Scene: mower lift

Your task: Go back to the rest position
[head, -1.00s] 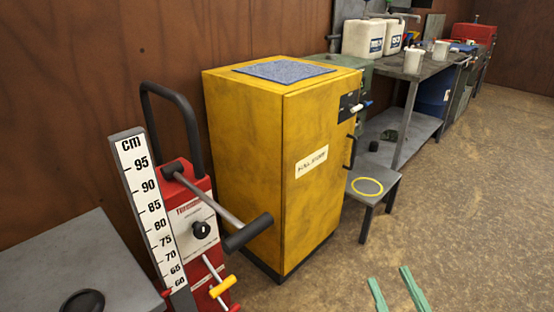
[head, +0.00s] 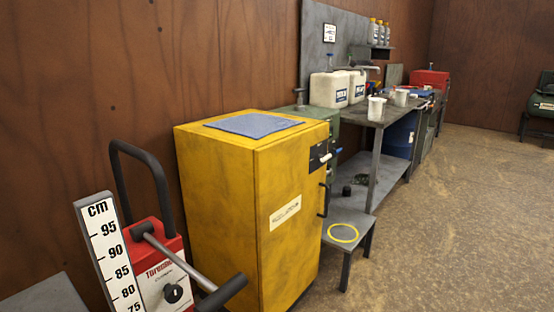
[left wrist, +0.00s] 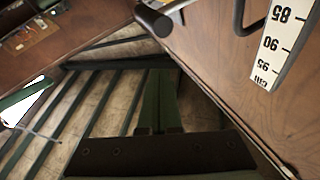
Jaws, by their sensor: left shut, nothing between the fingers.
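My left gripper (left wrist: 160,78) shows in the left wrist view, its two dark green fingers together with nothing between them. It points over a floor crossed by dark green bars. No gripper shows in the head view, and my right gripper is in neither view. A red lift unit (head: 153,262) with a black loop handle and a grey lever stands at the lower left of the head view. A white cm scale (head: 107,250) stands beside it. The scale (left wrist: 279,38) also shows upside down at the top right of the left wrist view, apart from the gripper.
A yellow cabinet (head: 222,190) with a blue cloth (head: 254,125) on top stands right of the lift unit. The floor (head: 450,220) at the right is open.

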